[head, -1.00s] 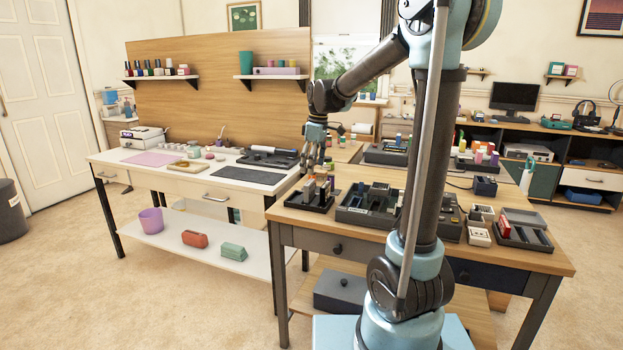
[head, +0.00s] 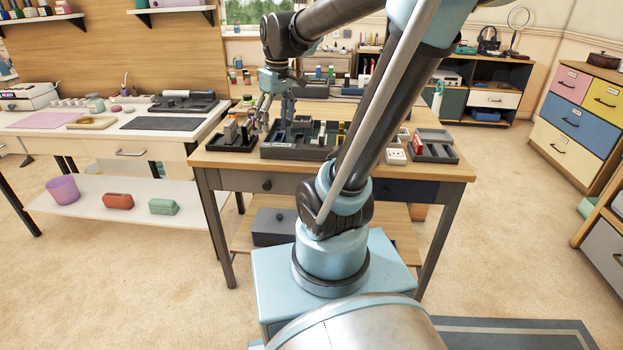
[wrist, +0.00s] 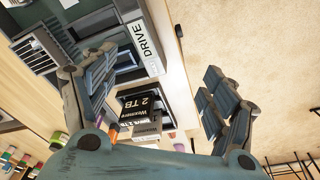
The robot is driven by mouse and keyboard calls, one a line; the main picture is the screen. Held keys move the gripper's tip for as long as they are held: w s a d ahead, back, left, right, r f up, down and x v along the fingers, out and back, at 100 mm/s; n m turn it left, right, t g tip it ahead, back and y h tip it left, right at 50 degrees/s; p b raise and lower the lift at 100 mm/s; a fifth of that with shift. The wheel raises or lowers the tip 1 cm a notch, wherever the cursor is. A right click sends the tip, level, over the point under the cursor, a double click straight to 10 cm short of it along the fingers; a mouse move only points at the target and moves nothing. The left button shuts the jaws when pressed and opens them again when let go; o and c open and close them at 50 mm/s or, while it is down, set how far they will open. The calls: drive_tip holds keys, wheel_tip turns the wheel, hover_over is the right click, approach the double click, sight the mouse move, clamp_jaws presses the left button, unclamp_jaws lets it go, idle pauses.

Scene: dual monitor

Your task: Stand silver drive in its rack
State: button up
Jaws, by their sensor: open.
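My gripper (head: 273,122) is open and empty above the wooden desk, just right of the small black rack (head: 228,146) in the head view. In the wrist view, my spread fingers (wrist: 155,98) frame two drives marked "Wexmere 2 TB", one with a black face (wrist: 140,103) and a greyer one (wrist: 147,130). A dark holder with a white "DRIVE" label (wrist: 150,45) lies beside them. The lower parts of the drives are hidden.
A larger dark compartment tray (head: 275,153) with small parts sits right of the rack, close under my gripper. A dark tray (head: 437,155) and a white socket block (head: 396,157) stand further right. A white workbench (head: 130,146) is at left.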

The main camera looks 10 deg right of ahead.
drive_tip(key=s+d+f+m, duration=0.3)
drive_tip(key=s+f, duration=0.3)
drive_tip(key=s, duration=0.2)
drive_tip(key=s+d+f+m, duration=0.4)
drive_tip(key=s+f, duration=0.3)
drive_tip(key=shift+s+d+t+h, duration=0.35)
drive_tip(key=shift+s+t+h, duration=0.05)
drive_tip(key=shift+w+f, duration=0.2)
drive_tip(key=shift+w, duration=0.25)
